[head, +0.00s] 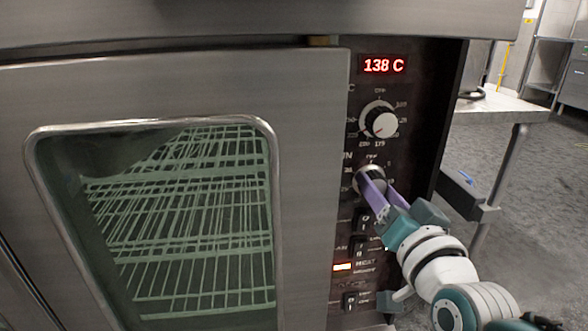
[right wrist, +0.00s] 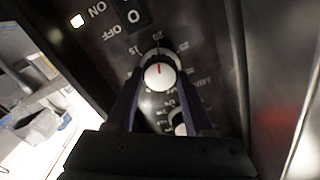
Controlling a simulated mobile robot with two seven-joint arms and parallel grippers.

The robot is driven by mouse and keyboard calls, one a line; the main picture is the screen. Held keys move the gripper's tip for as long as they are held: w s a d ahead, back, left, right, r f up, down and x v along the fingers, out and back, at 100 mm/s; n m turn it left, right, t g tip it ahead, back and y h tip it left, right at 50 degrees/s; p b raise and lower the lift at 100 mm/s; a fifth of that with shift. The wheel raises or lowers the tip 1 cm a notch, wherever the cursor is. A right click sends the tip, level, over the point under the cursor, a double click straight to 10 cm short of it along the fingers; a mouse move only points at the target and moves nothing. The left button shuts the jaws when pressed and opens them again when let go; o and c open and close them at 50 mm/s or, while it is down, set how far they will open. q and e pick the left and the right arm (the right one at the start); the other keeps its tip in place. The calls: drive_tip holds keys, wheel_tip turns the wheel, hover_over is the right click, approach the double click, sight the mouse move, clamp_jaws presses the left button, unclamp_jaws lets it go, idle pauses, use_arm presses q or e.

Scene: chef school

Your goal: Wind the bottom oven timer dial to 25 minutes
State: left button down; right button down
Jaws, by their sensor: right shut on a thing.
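The bottom timer dial (head: 368,171) is a round knob on the oven's dark control panel, below the temperature dial. My right gripper (head: 374,186) has its purple fingers closed around it and partly hides it. In the right wrist view the dial (right wrist: 159,77) has a pale face with a red pointer line, between the two fingers of the gripper (right wrist: 160,84). The pointer points up in that picture, towards numbers on the ring around the dial. My left gripper is not in view.
The temperature dial (head: 381,122) sits above, under a red display (head: 383,65) reading 138 C. Rocker switches (head: 350,299) and a lit indicator (head: 344,267) are below. The oven door (head: 310,200) is shut at the left. A metal table (head: 505,108) stands at the right.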

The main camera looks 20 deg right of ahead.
drive_tip(key=m, duration=1)
drive_tip(key=shift+d+f+b, duration=0.1)
drive_tip(key=shift+b, duration=0.25)
idle(0.3)
drive_tip(key=shift+c, duration=1.4)
unclamp_jaws()
